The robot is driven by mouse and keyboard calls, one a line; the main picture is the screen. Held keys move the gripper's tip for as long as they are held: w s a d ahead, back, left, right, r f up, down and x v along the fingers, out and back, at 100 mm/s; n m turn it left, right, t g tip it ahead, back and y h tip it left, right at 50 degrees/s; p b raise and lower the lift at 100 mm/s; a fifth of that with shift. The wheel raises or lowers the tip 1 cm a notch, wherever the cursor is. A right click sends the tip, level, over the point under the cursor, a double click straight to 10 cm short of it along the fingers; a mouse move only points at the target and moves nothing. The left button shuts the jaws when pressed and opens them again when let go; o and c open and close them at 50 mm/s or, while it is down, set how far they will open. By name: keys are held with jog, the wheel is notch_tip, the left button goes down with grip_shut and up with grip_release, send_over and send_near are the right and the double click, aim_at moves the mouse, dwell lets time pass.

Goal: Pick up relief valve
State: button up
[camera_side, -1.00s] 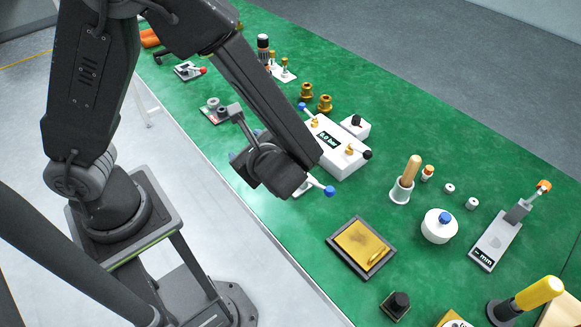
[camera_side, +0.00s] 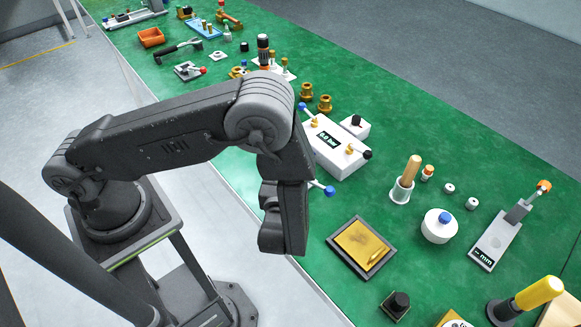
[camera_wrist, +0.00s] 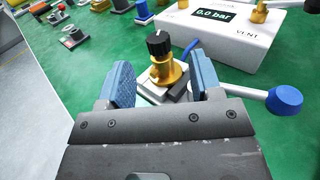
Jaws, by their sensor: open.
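In the wrist view, a brass fitting with a black knob, which looks like the relief valve (camera_wrist: 162,67), stands upright on a small light base (camera_wrist: 152,92). My gripper (camera_wrist: 158,78) is open, with one blue-padded finger on each side of the valve. The fingers look apart from it, and nothing is held. I cannot tell how far the fingertips are from the valve in depth. In the side view, my arm hides the valve and the fingertips.
A white box (camera_wrist: 225,35) reading 0.0 bar stands just behind the valve; it also shows in the side view (camera_side: 338,160). A blue-tipped lever (camera_wrist: 284,99) sticks out close to the right finger. A dark tray (camera_side: 337,249) with a brass pad lies nearer the front.

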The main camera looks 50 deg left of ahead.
jog(key=x, duration=0.7)
jog(key=shift+a+r, duration=0.15)
jog(key=shift+r, duration=0.15)
grip_shut()
